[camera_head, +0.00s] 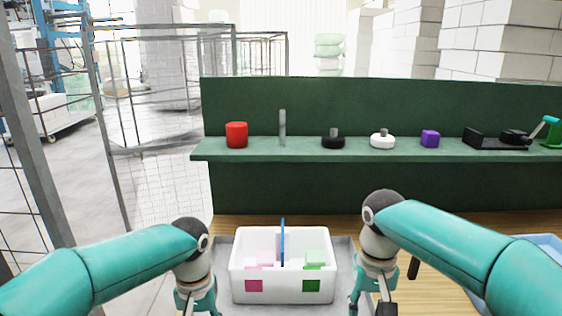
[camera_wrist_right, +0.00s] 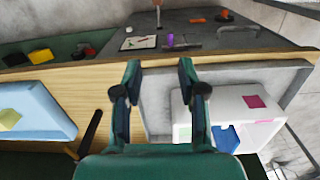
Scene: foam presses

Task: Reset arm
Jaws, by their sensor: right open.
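My right arm comes in from the right in the head view, and its gripper (camera_head: 366,302) hangs just right of the white box (camera_head: 240,264), apart from it. The right wrist view shows this gripper (camera_wrist_right: 160,72) open, with nothing between its fingers. My left arm comes in from the left, and its gripper (camera_head: 196,300) points down left of the box; its fingertips are cut off by the lower edge, so its opening is unclear. The box has a pink and a green square on its front, a blue divider (camera_head: 283,240), and pale pink and green pieces inside.
The box stands in a grey tray (camera_head: 222,270) on a wooden table (camera_head: 436,255). A green shelf (camera_head: 260,153) behind carries a red cylinder (camera_head: 236,134), a purple block (camera_head: 430,138) and other items. A light-blue bin (camera_wrist_right: 40,112) lies beyond the right arm.

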